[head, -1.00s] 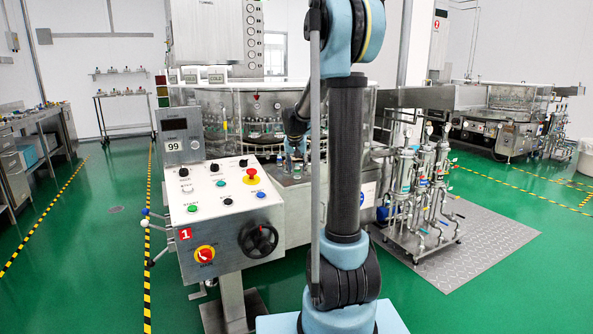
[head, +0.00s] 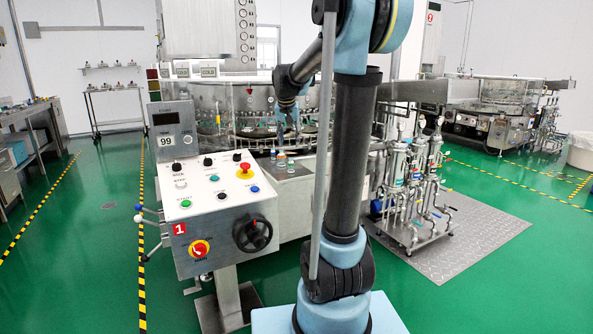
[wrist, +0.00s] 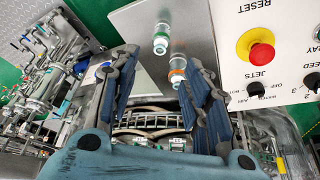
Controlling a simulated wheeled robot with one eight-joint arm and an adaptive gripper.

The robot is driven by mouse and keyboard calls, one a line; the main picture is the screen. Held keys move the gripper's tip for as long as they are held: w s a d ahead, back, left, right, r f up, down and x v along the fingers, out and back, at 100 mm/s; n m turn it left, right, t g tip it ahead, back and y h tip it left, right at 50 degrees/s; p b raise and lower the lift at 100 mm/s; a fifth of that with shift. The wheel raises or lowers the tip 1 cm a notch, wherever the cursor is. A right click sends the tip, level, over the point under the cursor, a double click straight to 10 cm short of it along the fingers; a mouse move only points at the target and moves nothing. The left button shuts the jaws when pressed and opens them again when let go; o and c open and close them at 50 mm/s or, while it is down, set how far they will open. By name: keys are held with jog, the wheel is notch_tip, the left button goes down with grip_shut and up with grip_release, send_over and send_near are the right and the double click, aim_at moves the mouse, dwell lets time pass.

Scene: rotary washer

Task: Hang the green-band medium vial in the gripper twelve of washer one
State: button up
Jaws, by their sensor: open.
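The green-band vial (wrist: 160,42) stands on a flat metal plate in the wrist view. A second vial with an orange band (wrist: 177,72) stands close beside it, nearer the right finger. My gripper (wrist: 160,68) is open, with its fingers spread on either side in the picture and nothing held. In the head view my gripper (head: 283,128) hangs over the shelf at the front of washer one (head: 225,118). The numbered grippers cannot be read.
The control panel (head: 222,190) marked 1 stands at the left front, close to the vials; its red stop button (wrist: 262,55) shows in the wrist view. Filters and pipes (head: 408,180) stand on a plate at the right. Another washer (head: 500,105) is at the back right.

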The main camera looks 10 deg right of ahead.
jog(key=s+d+f+n+g, duration=0.1)
jog(key=s+f, duration=0.3)
jog(key=s, duration=0.7)
jog(key=s+d+f+n, duration=0.1)
jog(key=s+f, duration=0.2)
jog(key=s, duration=0.9)
jog(key=s+f+n+g+y, duration=0.1)
jog(key=s+f, duration=1.2)
jog(key=s, duration=0.3)
jog(key=shift+s+a+f+n, duration=0.25)
jog(key=shift+s+a+n, duration=0.05)
jog(key=shift+s, duration=0.05)
jog(key=shift+c, duration=1.3)
jog(key=shift+a, duration=0.15)
